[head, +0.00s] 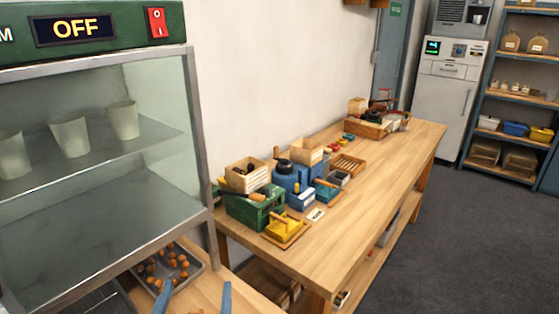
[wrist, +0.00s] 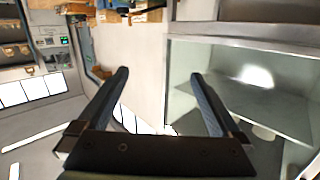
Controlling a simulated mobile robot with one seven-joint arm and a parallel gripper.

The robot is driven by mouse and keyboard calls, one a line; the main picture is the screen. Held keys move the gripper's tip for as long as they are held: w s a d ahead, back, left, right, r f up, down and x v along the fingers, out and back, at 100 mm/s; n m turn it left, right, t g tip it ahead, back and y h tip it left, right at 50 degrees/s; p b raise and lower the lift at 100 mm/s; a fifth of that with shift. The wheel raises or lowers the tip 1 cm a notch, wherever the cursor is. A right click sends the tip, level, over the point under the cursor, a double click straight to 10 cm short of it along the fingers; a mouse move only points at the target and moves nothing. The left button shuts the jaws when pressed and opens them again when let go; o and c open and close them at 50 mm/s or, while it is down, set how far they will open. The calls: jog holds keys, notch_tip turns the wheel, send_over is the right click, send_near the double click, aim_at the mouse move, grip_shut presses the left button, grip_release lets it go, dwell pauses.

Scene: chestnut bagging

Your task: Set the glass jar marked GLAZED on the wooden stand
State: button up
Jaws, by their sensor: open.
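I cannot make out a glass jar marked GLAZED in either view, nor a wooden stand that I can name for certain. My gripper (head: 197,283) shows at the bottom of the head view as two blue fingers, spread apart with nothing between them. It is beside a metal tray (head: 205,268) of orange-brown chestnuts. In the wrist view, my gripper (wrist: 160,74) is also open and empty, its fingers pointing toward the pale wall beside the glass cabinet.
A glass cabinet (head: 202,150) with an OFF display holds several pale cups at left. A long wooden table (head: 345,225) carries green and blue boxes, a yellow item (head: 284,230) and wooden trays. A shelf rack (head: 514,95) and a white machine (head: 442,105) stand behind. Floor at right is clear.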

jog(key=w+d+r+t, duration=0.1)
jog(key=d+r+t, duration=0.15)
jog(key=r, duration=0.65)
jog(key=w+d+r+t, duration=0.1)
jog(key=d+r+t, duration=0.15)
jog(key=r, duration=0.65)
jog(key=s+d+r+t+h, duration=0.1)
jog(key=s+d+r+t, duration=0.2)
jog(key=r, duration=0.8)
jog(key=s+d+r+t, duration=0.2)
jog(key=s+d+r, duration=0.3)
jog(key=r, duration=0.6)
jog(key=shift+s+d+r+t+h, duration=0.15)
jog(key=shift+s+r+t+h, duration=0.25)
jog(key=shift+s, duration=0.4)
